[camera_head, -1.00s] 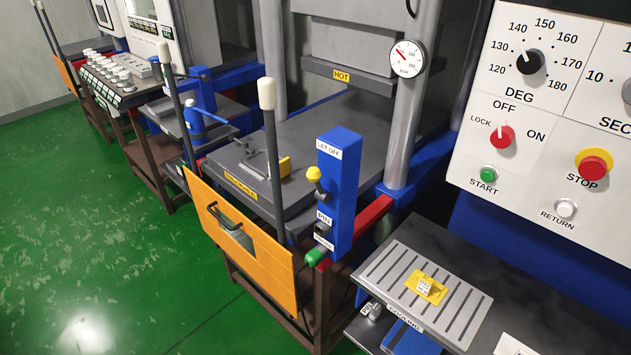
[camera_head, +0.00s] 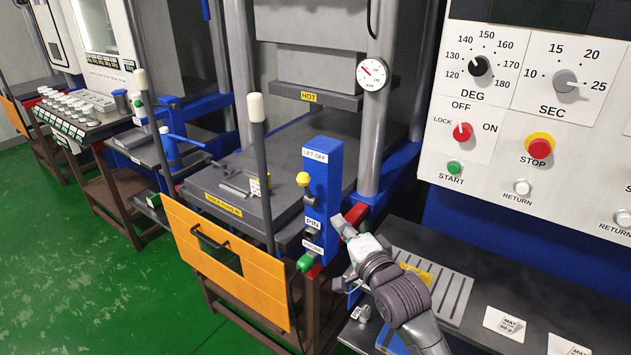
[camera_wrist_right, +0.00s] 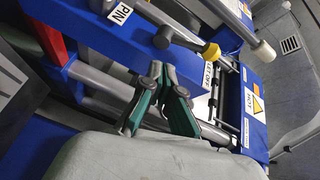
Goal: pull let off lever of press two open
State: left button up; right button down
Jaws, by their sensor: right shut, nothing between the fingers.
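The let off lever of the press has a yellow knob (camera_head: 303,179) on the front of a blue upright block (camera_head: 322,185) labelled LET OFF. In the right wrist view the yellow knob (camera_wrist_right: 211,51) sits at the end of a grey rod, near the LET OFF label. My right gripper (camera_head: 342,222) is beside the blue block, on its right and lower than the knob. In the right wrist view its green fingers (camera_wrist_right: 163,72) are shut and empty, apart from the knob. My left gripper is not in view.
A PIN label and green knob (camera_head: 304,263) are lower on the block. A tall lever with a white grip (camera_head: 255,108) stands to the left. An orange guard (camera_head: 225,262) fronts the press. The slotted grey plate (camera_head: 455,295) lies partly behind my right arm.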

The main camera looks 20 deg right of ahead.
jog(key=t, duration=0.1)
send_near(306, 189)
notch_tip(306, 189, up, 3)
jog(key=s+d, duration=0.1)
jog(key=d, duration=0.2)
jog(key=shift+m, duration=0.4)
jog(key=w, duration=0.3)
jog(key=w+a+p, duration=0.1)
jog(key=w, duration=0.2)
jog(key=w+p, duration=0.1)
jog(key=w, duration=0.2)
jog(key=shift+w+a+r, duration=0.3)
jog(key=shift+w+r, duration=0.05)
jog(key=shift+r, duration=0.05)
jog(key=shift+s+a+f+n+t+y+b, duration=0.15)
jog(key=shift+s+a+n+t+y+b, duration=0.1)
jog(key=shift+n+t+y+b, duration=0.2)
jog(key=s+a+f+n+y+b, duration=0.2)
jog(key=n+y+b, duration=0.3)
jog(key=n, duration=0.4)
jog(key=s+a+f+n+y+b, duration=0.1)
jog(key=a+f+n+y+b, duration=0.2)
jog(key=n, duration=0.6)
jog(key=f+y+b, duration=0.1)
jog(key=y+b, duration=0.1)
jog(key=b, duration=0.1)
jog(key=shift+s+f+t+b, duration=0.3)
jog(key=shift+s+f+t, duration=0.05)
jog(key=shift+s, duration=0.05)
jog(key=shift+f, duration=0.2)
